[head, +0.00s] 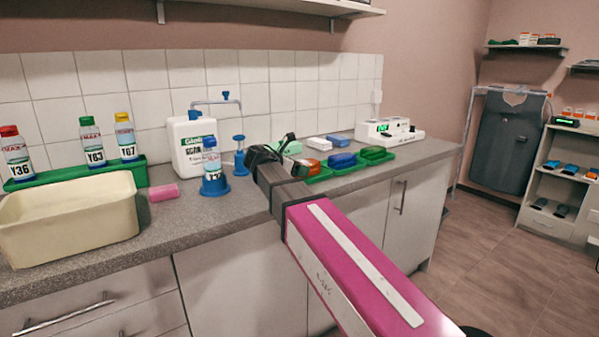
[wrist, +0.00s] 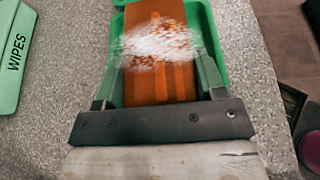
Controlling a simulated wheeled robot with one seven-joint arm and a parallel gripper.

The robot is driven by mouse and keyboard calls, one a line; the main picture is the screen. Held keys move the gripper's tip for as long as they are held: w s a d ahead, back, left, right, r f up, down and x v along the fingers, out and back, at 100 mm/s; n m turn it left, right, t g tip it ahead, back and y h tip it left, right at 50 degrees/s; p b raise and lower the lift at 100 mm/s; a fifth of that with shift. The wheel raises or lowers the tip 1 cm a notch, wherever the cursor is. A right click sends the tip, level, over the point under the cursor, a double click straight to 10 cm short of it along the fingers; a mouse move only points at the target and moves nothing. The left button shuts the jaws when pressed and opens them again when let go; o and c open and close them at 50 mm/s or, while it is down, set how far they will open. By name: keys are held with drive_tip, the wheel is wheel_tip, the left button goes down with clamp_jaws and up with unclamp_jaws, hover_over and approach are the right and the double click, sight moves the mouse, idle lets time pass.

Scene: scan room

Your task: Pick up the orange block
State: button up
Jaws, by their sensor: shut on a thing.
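The orange block (wrist: 160,85) lies between the two fingers of my gripper (wrist: 157,72) in the wrist view. A blurry whitish patch covers its middle. My gripper is shut on it, with one finger along each long side. The green tray (wrist: 203,22) shows around and under the block. In the head view the orange block (head: 312,167) shows partly behind my gripper (head: 291,141), at the left end of the green tray (head: 345,171). I cannot tell whether the block touches the tray floor.
A blue block (head: 342,160) and a green block (head: 374,154) sit in the tray to the right. A white device (head: 390,131) stands behind. A wipes box (wrist: 14,55) is at the wrist view's left.

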wheel_tip(320, 180, up, 9)
drive_tip(key=shift+r, duration=0.1)
idle(0.3)
